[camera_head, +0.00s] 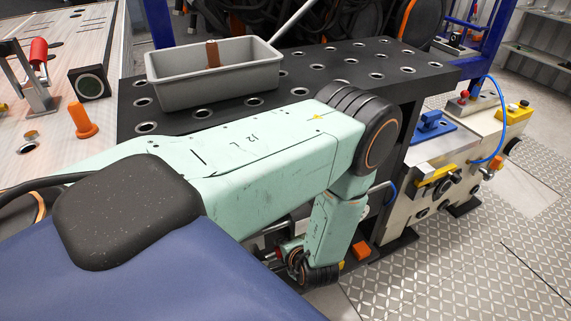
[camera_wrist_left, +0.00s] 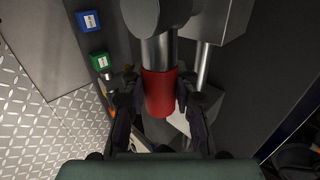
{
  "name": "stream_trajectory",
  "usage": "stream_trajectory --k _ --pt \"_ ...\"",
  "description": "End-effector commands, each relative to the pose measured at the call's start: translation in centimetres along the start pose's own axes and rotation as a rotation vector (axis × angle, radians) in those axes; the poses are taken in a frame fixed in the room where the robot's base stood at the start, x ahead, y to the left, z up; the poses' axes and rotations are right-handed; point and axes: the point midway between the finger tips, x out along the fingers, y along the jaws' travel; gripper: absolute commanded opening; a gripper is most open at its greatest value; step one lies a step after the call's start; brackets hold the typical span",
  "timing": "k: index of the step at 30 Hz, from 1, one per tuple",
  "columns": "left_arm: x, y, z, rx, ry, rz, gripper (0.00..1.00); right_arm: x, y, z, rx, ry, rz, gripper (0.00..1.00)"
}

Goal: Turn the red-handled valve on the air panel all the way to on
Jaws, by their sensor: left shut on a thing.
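In the left wrist view the red handle (camera_wrist_left: 160,98) is a thick cylinder on a metal stem. My left gripper (camera_wrist_left: 157,92) has one finger on each side of the red handle and is shut on it. The stem runs up to a rounded grey body (camera_wrist_left: 158,14) at the top of the view. In the head view my left forearm hangs down past the black table's near side, and the gripper is mostly hidden behind it. The air panel and the valve's on and off marks cannot be made out. My right gripper is not in view.
A black perforated table (camera_head: 300,85) carries a grey bin (camera_head: 215,90). A light workbench (camera_head: 60,140) with an orange knob (camera_head: 83,120) stands left. A machine (camera_head: 440,160) with a blue hose stands right.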

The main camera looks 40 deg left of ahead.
Motion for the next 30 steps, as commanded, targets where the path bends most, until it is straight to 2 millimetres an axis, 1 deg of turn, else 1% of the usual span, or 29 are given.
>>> stream_trajectory --k 13,14,15,22,30 --pt "0.0 0.18 0.18 0.009 -0.002 0.004 0.0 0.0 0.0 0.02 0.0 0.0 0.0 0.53" --pt "0.01 0.18 0.18 0.009 -0.003 0.004 0.29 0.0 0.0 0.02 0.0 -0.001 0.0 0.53" --pt "0.01 0.19 0.17 0.009 -0.003 0.004 0.32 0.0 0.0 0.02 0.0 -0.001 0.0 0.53" --pt "0.05 0.06 0.01 0.007 -0.002 0.002 0.52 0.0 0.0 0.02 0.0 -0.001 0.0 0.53" --pt "0.06 -0.03 -0.11 0.005 -0.002 0.001 0.53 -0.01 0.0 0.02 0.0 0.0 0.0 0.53"
